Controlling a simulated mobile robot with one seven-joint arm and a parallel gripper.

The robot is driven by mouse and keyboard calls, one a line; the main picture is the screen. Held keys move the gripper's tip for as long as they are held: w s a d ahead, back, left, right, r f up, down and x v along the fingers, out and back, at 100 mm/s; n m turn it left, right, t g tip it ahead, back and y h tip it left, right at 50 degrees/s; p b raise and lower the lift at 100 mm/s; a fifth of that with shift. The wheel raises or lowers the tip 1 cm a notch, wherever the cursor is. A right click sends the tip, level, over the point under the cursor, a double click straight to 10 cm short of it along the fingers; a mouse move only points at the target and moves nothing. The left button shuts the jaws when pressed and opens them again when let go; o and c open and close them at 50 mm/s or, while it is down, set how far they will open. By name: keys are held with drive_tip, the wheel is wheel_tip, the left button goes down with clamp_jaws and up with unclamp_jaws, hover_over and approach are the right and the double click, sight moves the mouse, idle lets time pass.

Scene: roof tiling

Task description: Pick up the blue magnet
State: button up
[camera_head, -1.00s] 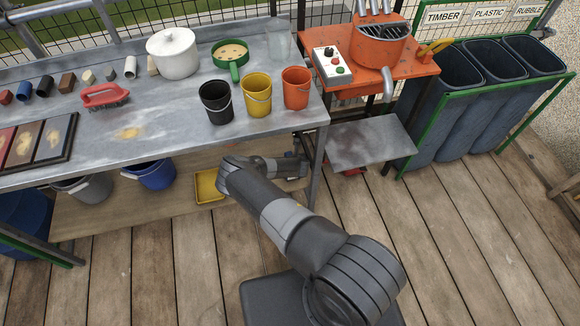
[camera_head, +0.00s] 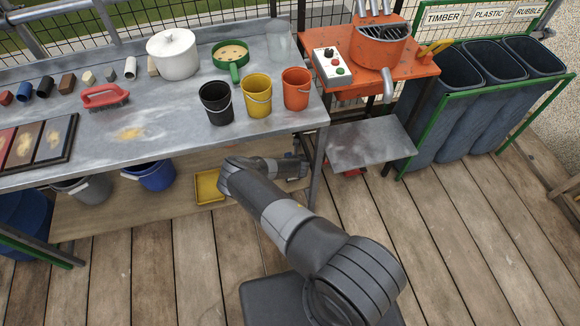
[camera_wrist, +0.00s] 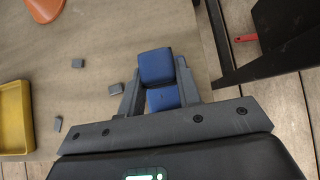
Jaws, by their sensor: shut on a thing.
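The blue magnet (camera_wrist: 155,68) shows in the wrist view as a blue block with a second blue face or part below it. It sits between the two grey fingers of my gripper (camera_wrist: 160,86). The gripper is shut on it, with one finger on each side. In the head view my gripper (camera_head: 299,167) is low under the right end of the workbench, over the lower shelf. The magnet is too small to make out clearly there, and I cannot tell whether it is clear of the shelf.
An orange object (camera_wrist: 44,8) is at the top left. A dark table leg (camera_wrist: 222,40) stands close on the right. The bench top (camera_head: 165,105) is above my forearm.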

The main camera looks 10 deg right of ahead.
wheel_tip(320, 180, up, 9)
drive_tip(key=shift+f, duration=0.2)
drive_tip(key=shift+a+r, duration=0.3)
drive_tip(key=a+f, duration=0.8)
drive_tip(key=a, duration=0.1)
drive_tip(key=shift+w+a, duration=0.15)
drive_tip(key=shift+w, duration=0.15)
drive_tip(key=shift+r, duration=0.2)
idle(0.6)
drive_tip(key=shift+r, duration=1.55)
